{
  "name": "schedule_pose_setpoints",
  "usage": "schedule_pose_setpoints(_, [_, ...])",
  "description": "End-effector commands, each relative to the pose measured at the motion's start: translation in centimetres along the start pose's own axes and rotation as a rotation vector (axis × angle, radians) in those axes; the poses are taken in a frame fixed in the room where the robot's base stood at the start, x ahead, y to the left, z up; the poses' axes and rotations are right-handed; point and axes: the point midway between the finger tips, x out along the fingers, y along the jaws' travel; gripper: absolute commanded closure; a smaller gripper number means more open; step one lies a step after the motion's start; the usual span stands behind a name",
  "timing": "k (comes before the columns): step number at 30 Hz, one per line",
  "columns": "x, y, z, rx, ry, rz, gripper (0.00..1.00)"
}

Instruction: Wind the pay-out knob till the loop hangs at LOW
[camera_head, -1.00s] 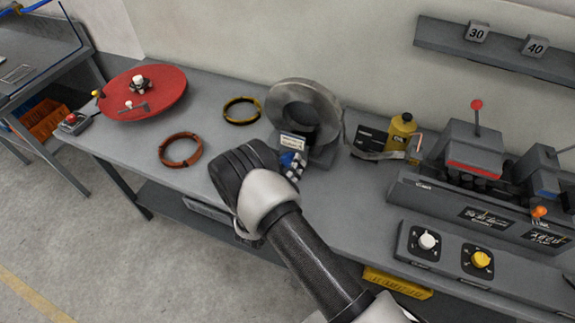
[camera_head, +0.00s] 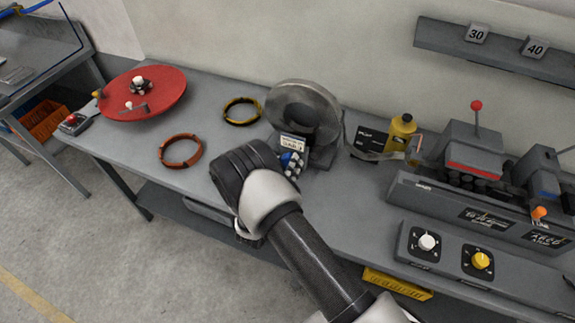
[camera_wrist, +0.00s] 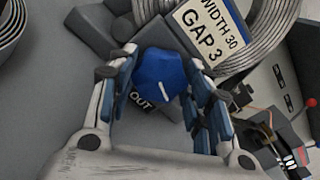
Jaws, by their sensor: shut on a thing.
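The pay-out knob (camera_wrist: 158,70) is blue with a white pointer line and sits between my gripper's fingers (camera_wrist: 166,86) in the wrist view. My gripper is shut on it. A label reading "OUT" shows just below the knob. In the head view the knob (camera_head: 288,158) shows partly, beside the fingertips, at the front of the grey coil stand. The grey metal coil (camera_head: 280,96) stands upright behind it. A metal strip (camera_head: 378,155) runs from the coil towards the machine at the right. I cannot make out a LOW mark.
A card (camera_wrist: 214,36) reading "WIDTH 30 GAP 3" is above the knob. Orange (camera_head: 166,162) and yellow-black rings (camera_head: 230,119) and a red turntable (camera_head: 160,88) are left.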

Motion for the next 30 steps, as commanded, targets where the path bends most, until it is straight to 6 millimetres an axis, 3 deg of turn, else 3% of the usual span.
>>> schedule_pose_setpoints(14, [0.04, 0.04, -0.05, 0.127, 0.000, -0.001, 0.78])
schedule_pose_setpoints(30, [0.03, -0.01, -0.17, 0.607, 0.000, -0.001, 0.78])
